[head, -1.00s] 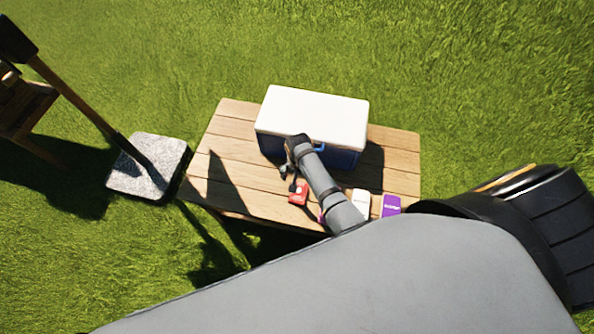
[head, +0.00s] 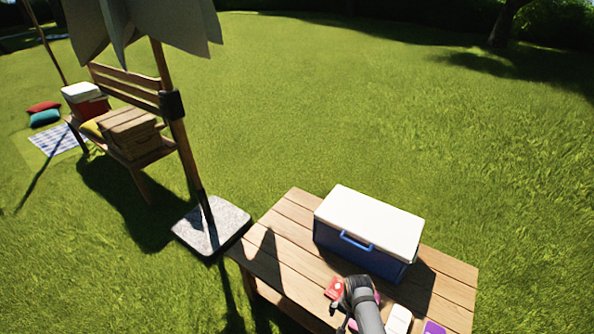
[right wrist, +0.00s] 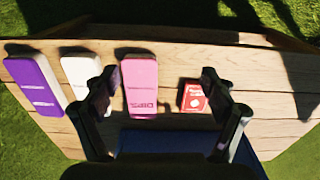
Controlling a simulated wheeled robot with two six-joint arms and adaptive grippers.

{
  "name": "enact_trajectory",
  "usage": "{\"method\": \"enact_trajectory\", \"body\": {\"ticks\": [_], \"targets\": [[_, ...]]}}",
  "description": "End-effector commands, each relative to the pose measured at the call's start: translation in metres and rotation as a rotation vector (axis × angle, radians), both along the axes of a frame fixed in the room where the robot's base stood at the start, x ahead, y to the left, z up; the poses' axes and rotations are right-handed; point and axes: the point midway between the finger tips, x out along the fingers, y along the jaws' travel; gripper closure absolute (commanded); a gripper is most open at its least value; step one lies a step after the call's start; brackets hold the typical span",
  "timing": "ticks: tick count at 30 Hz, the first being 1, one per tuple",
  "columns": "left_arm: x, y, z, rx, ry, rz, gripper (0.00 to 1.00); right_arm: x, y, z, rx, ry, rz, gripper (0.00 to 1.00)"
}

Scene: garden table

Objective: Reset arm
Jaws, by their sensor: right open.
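My right arm reaches over the wooden table (head: 285,225) in the head view, its gripper (head: 343,322) pointing down near the boxes. In the right wrist view the right gripper (right wrist: 160,85) is open, with nothing held between its fingers. A pink box (right wrist: 140,88) and a small red box (right wrist: 193,97) lie on the table below it. The red box also shows in the head view (head: 334,288), while my arm hides most of the pink one. My left gripper is not in view.
A blue cooler with a white lid (head: 370,220) stands at the table's back. A white box (head: 399,319) and a purple box (head: 434,328) lie right of my arm. A parasol base (head: 211,226) and a bench with a basket (head: 128,132) stand left. The table's left part is clear.

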Motion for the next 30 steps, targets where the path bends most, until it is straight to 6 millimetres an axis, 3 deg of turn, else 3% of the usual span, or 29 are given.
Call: {"method": "enact_trajectory", "body": {"ticks": [6,11,14,17,21,24,27,30], "targets": [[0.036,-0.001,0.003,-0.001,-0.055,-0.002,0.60,-0.034,-0.012,-0.048,-0.008,-0.007,0.089,0.16],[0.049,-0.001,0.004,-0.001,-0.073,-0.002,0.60,-0.071,-0.025,-0.090,-0.015,-0.016,0.174,0.16],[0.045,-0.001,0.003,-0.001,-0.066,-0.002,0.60,-0.104,-0.037,-0.120,-0.023,-0.024,0.239,0.16],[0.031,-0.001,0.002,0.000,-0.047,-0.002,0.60,-0.149,-0.053,-0.151,-0.033,-0.030,0.317,0.16],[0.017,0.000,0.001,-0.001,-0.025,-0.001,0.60,-0.235,-0.083,-0.191,-0.060,-0.042,0.449,0.16],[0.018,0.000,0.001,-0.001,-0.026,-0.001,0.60,-0.285,-0.103,-0.205,-0.081,-0.055,0.527,0.16],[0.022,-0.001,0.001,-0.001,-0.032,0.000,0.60,-0.313,-0.115,-0.210,-0.097,-0.065,0.574,0.16],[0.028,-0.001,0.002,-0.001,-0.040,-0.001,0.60,-0.325,-0.119,-0.211,-0.103,-0.069,0.593,0.16]]}}
